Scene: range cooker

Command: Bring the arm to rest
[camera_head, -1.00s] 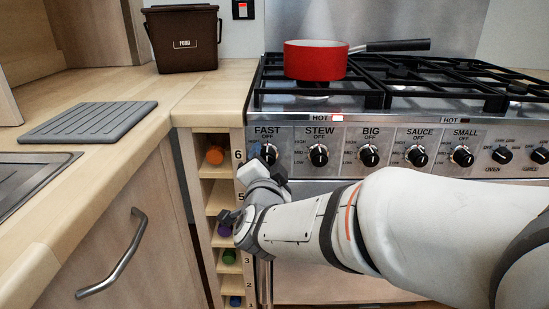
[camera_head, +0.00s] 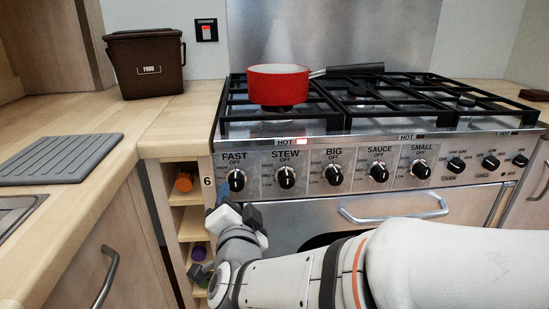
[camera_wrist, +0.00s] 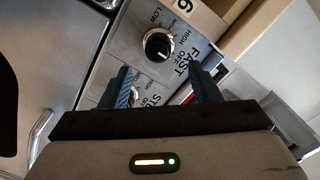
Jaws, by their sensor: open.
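My gripper (camera_head: 236,205) is in front of the cooker's left end, just below and beside the FAST knob (camera_head: 236,180). In the wrist view, my gripper (camera_wrist: 164,84) has its two dark blue fingers apart with nothing held between them. The FAST knob (camera_wrist: 158,45) shows beyond the fingertips there, apart from them. The STEW knob is partly hidden behind the left finger. My white arm reaches in from the lower right of the head view, in front of the oven door.
A red pan (camera_head: 279,85) stands on the front left burner; a HOT lamp (camera_head: 302,141) is lit red. The oven handle (camera_head: 394,208) sticks out close to my arm. A bottle rack (camera_head: 186,224), brown food bin (camera_head: 146,63) and grey board (camera_head: 62,158) are on the left.

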